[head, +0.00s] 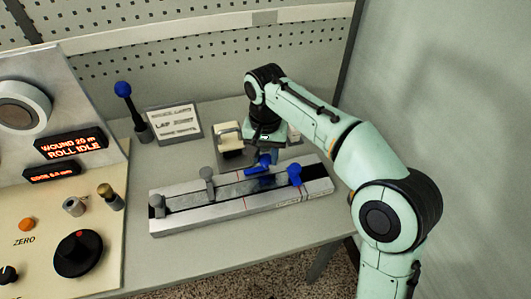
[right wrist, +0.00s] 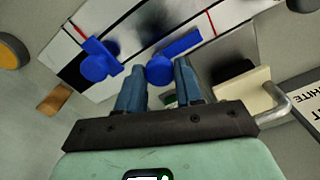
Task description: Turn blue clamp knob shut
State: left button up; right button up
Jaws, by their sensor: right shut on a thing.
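The long grey clamp fixture (head: 225,208) lies on the table with a dark strip along its middle. Two blue clamp knobs sit toward its right end. My right gripper (head: 270,156) points down over the back one, the blue knob with a bar handle (head: 255,168). In the right wrist view, this blue knob (right wrist: 160,69) is between the fingertips, and my right gripper (right wrist: 159,78) is shut on it. The other blue knob (head: 295,174) stands apart to the right; it also shows in the right wrist view (right wrist: 97,63). My left gripper is not in view.
Two grey knobs, one further left (head: 157,204) and one nearer the middle (head: 207,181), stand on the fixture. Behind are a white-topped device (head: 228,134), a sign (head: 173,122) and a blue-ball post (head: 124,90). A control panel (head: 60,220) fills the left.

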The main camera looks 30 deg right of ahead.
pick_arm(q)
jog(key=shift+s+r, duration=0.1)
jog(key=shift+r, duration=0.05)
pick_arm(e)
jog(key=n+p, duration=0.3)
jog(key=shift+r, duration=0.2)
jog(key=n+p, duration=0.3)
jog(key=n, duration=0.1)
jog(key=n+p, duration=0.3)
jog(key=n, duration=0.2)
pick_arm(q)
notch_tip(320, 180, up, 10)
jog(key=p, duration=0.2)
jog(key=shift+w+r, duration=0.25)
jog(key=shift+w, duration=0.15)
pick_arm(e)
jog(key=n, duration=0.5)
jog(key=shift+n, duration=0.4)
jog(key=shift+f, duration=0.1)
jog(key=o, duration=1)
jog(key=shift+o, duration=0.2)
